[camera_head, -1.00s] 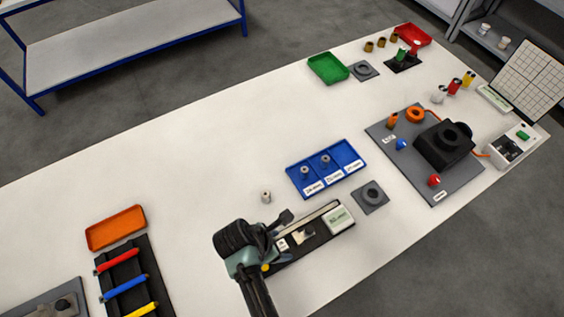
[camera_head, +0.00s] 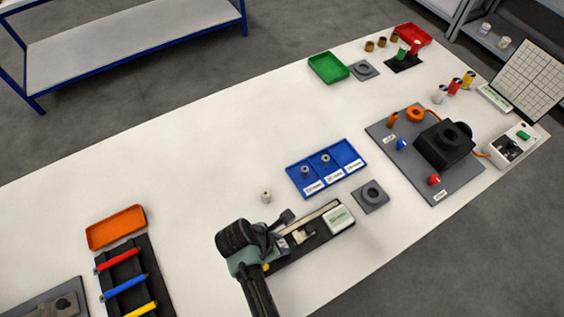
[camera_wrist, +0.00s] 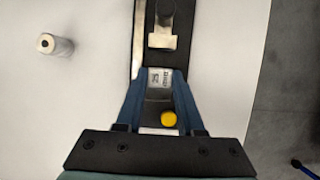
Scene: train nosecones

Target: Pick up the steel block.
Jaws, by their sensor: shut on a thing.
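The steel block (camera_wrist: 160,82) is a small grey piece with a dark printed label, in the middle of the wrist view. My gripper (camera_wrist: 158,92) is shut on it, with a blue finger on each side. In the head view, my gripper (camera_head: 284,238) is over the near left part of a black measuring rail, and the block (camera_head: 284,245) shows only in part beside it. The block is over or on the rail; I cannot tell whether it touches it.
The black rail (camera_head: 320,229) carries a metal slider (camera_wrist: 162,41) and a pale display (camera_head: 339,217). A grey cylinder (camera_head: 266,196) stands on the white table beyond my gripper. A blue tray (camera_head: 346,157) and a grey holder (camera_head: 371,195) lie to the right.

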